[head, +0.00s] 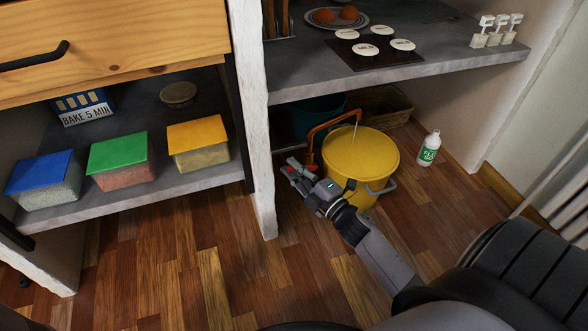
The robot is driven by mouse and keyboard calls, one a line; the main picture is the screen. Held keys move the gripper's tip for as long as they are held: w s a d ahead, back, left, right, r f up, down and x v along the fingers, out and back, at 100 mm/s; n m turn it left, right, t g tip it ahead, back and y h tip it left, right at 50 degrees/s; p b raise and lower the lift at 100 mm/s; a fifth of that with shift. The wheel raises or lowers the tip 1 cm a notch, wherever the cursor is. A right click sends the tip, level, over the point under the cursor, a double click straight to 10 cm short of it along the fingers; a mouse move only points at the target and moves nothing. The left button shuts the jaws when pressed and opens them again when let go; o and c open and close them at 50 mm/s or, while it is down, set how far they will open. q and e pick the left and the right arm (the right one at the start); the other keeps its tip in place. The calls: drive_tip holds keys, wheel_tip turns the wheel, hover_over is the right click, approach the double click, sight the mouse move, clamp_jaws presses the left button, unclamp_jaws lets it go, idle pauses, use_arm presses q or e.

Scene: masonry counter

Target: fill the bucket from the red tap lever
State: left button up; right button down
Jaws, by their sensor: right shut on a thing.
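The yellow bucket (368,160) stands on the wood floor below the counter, with a grey handle at its front right. A copper tap pipe (325,125) rises behind its left side and bends over it. A thin pale line, like a stream of water, drops from the spout into the bucket. The water level cannot be made out. My right gripper (299,171) is left of the bucket, shut on the red tap lever (292,169), which its fingers partly hide. My left gripper is out of view.
A white pillar (255,120) stands close left of my right gripper. A white-green bottle (429,149) stands right of the bucket. A teal tub (310,116) and a basket (383,104) sit behind. The stone counter (430,65) overhangs them. Floor in front is clear.

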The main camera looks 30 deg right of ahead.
drive_tip(key=c, duration=1.6)
unclamp_jaws()
drive_tip(key=shift+s, duration=0.1)
drive_tip(key=s+d+f, duration=0.1)
drive_tip(key=s, duration=1)
drive_tip(key=shift+s+d+f, duration=0.15)
drive_tip(key=shift+s+d, duration=0.2)
